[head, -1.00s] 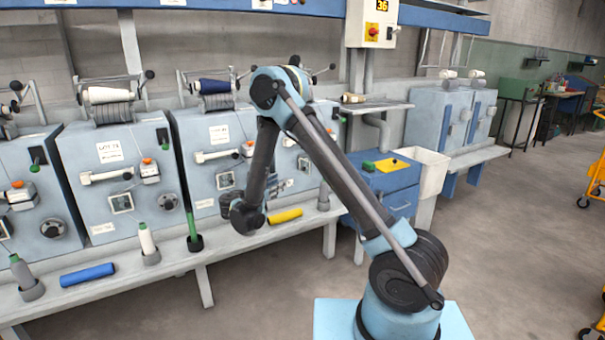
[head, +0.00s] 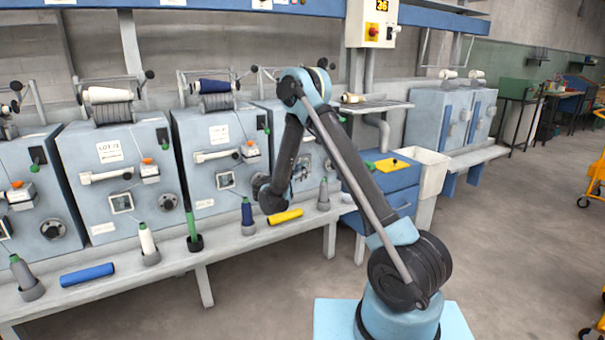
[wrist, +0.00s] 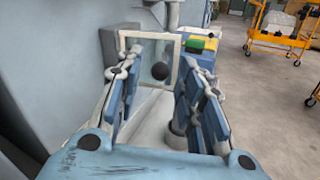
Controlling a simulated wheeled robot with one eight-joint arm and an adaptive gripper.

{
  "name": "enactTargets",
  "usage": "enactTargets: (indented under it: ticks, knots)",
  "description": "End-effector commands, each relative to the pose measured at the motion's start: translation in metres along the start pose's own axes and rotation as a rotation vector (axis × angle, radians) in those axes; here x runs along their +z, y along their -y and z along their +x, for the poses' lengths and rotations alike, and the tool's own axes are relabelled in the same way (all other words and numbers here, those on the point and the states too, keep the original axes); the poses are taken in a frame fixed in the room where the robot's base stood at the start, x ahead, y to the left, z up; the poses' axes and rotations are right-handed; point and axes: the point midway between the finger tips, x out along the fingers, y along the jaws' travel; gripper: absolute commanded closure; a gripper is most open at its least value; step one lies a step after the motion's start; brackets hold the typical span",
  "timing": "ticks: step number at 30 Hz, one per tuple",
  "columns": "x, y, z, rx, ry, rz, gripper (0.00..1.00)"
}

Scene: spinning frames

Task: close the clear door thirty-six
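The clear door (wrist: 165,55) is a square pane in a pale frame with a dark round knob (wrist: 160,71). It stands out from the blue-grey machine front (wrist: 60,50) in the wrist view, facing my gripper. My gripper (wrist: 163,62) is open, with its blue-padded fingers on either side of the knob in the picture. Nothing is held between them. I cannot tell whether either finger touches the door.
A long bench (head: 215,250) runs below the machines, with a blue spool (head: 247,212), a yellow tube (head: 285,216) and a blue tube (head: 87,274) on it. A blue cabinet (head: 392,180) stands to the right. Open floor lies in front, with orange carts (wrist: 280,38) beyond.

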Motion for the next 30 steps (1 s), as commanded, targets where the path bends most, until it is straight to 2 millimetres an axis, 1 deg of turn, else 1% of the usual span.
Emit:
enactTargets:
  ticks: [1,5,14,17,18,19,26,30]
  knots:
    - [0.0001,0.0004,0.0052,-0.001,0.0,0.0,0.65]
    - [0.0002,0.0005,0.0117,-0.001,0.0,0.0,0.65]
    - [0.0002,0.0003,0.0133,0.0,0.0,0.0,0.65]
    - [0.0002,0.0003,0.0132,0.0,0.0,0.0,0.85]
    - [0.0002,0.0003,0.0132,0.0,0.0,0.0,0.94]
    - [0.0002,0.0003,0.0132,0.0,0.0,0.0,1.0]
    - [0.0001,-0.0005,0.0128,0.002,0.0,0.0,1.0]
    - [-0.0011,-0.0062,0.0097,0.024,-0.005,0.0,1.0]
